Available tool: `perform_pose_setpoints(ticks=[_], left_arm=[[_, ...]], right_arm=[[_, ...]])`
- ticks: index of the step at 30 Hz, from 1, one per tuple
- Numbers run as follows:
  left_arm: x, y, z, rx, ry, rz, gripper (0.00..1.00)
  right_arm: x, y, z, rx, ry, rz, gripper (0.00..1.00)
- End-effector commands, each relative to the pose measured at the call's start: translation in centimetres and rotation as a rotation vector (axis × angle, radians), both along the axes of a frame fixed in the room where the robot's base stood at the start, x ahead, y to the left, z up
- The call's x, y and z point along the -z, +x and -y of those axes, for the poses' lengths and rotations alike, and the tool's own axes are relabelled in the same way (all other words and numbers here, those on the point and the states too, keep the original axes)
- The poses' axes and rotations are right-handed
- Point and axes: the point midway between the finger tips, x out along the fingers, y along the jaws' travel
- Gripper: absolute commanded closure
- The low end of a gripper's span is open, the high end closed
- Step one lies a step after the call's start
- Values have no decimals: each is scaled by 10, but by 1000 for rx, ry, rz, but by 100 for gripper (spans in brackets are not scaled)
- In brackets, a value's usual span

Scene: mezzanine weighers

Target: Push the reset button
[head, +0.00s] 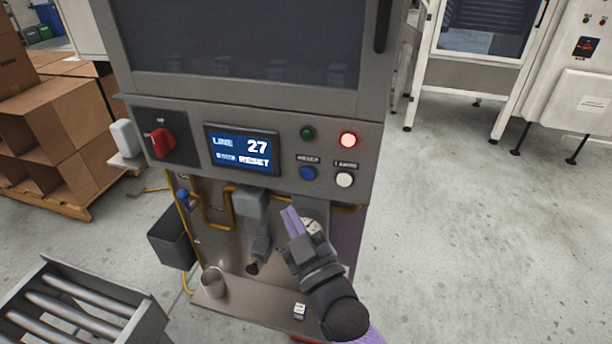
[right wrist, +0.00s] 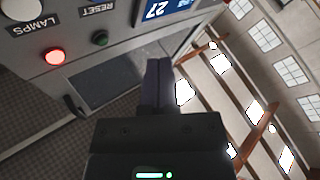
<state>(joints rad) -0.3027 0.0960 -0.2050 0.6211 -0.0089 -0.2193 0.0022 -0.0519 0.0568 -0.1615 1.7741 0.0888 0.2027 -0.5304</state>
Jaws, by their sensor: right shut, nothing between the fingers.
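The blue reset button (head: 307,173) is on the grey machine's front panel, under a small label. In the right wrist view the RESET label (right wrist: 97,10) shows at the top edge, but the blue button is out of the picture. My right gripper (head: 290,220) is shut and empty. In the head view it appears below the button and a little left of it, in front of the recess under the panel. Its closed purple fingers (right wrist: 158,70) point up in the right wrist view. They look apart from the button. My left gripper is not in view.
Beside the button are a white LAMPS button (head: 344,180), an unlit green lamp (head: 307,133) and a lit red lamp (head: 348,139). A screen (head: 241,150) reads LINE 27 and RESET. A red rotary switch (head: 161,143) sits left. Rollers (head: 75,300) stand front left; floor right is clear.

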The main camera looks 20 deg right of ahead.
Motion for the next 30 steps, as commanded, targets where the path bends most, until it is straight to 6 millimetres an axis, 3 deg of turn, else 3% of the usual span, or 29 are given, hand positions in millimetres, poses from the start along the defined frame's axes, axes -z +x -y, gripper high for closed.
perform_pose_setpoints(ticks=[9, 15, 30], left_arm=[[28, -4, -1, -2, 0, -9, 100], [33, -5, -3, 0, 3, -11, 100], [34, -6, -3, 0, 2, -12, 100]], right_arm=[[4, 39, 27, 1, -3, 0, 100], [2, 56, 38, 0, -2, -1, 100], [0, 61, 41, 0, 0, -1, 100]])
